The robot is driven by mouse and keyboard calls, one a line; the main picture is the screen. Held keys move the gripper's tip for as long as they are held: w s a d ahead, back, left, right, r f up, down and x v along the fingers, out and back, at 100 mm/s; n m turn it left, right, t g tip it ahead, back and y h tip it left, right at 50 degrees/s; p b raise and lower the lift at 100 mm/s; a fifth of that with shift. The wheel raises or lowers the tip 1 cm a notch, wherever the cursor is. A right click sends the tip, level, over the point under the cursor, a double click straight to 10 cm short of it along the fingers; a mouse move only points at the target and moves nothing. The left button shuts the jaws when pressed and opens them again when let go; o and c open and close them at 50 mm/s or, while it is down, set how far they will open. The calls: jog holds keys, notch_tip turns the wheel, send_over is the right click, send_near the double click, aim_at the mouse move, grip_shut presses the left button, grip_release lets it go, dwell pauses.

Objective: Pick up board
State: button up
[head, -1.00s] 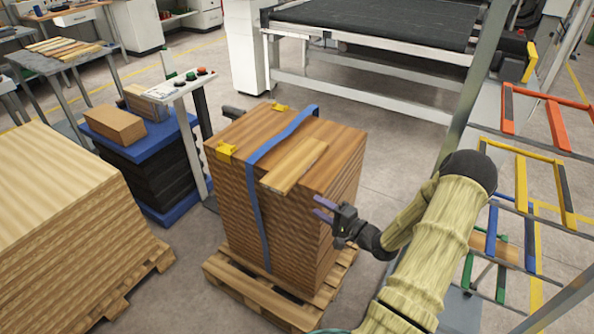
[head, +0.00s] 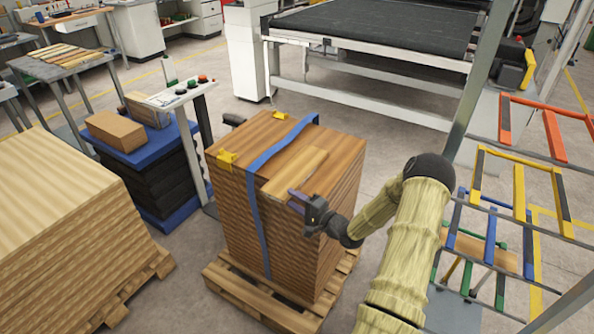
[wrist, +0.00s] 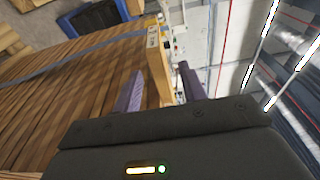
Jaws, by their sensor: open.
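The board (head: 299,168) is a light wooden plank lying on top of a strapped stack of brown panels (head: 237,200), near its right side. In the wrist view the board (wrist: 160,72) shows nearly edge-on, in the space between the two purple fingers. My gripper (head: 297,194) is at the board's near end, by the stack's top edge. It is open, and the fingers (wrist: 161,72) lie on either side of the board in the wrist view. I cannot tell whether either finger touches it. The gripper body hides part of the stack's front corner.
A blue strap (head: 255,205) and yellow corner pieces (head: 227,157) hold the stack, which stands on a wooden pallet (head: 250,297). Another panel stack (head: 60,200) is at left. A coloured rack (head: 520,190) stands right. A conveyor machine (head: 375,25) is behind.

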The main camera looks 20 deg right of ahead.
aim_at(279, 188)
jog(key=shift+x, duration=1.05)
jog(key=p+x, duration=0.1)
jog(key=x, duration=0.4)
jog(key=shift+w+d+f, duration=0.1)
jog(key=shift+w, duration=0.05)
jog(key=shift+c, duration=0.4)
grip_shut()
